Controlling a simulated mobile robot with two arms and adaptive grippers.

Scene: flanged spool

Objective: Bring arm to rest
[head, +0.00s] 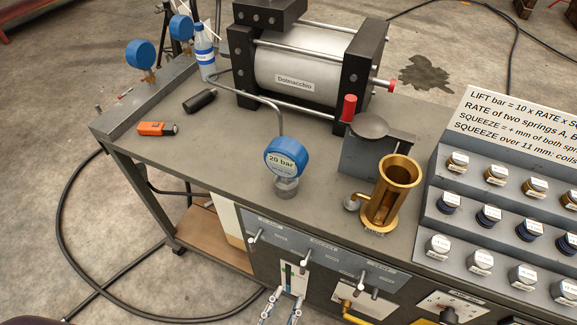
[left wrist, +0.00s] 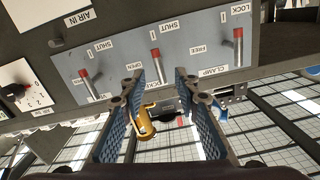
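My left gripper (head: 287,298) shows at the bottom edge of the head view, low in front of the bench's front panel. In the left wrist view its two blue-padded fingers (left wrist: 158,78) stand wide apart with nothing gripped between them. My right gripper is in neither view.
The workbench (head: 235,125) carries a blue gauge (head: 286,158), a brass cylinder (head: 392,192), a large clamped cylinder (head: 300,75) and a stepped spring rack (head: 460,218). An orange tool (head: 157,128) and black cylinder (head: 200,101) lie at the left. Hoses (head: 62,225) loop over the floor.

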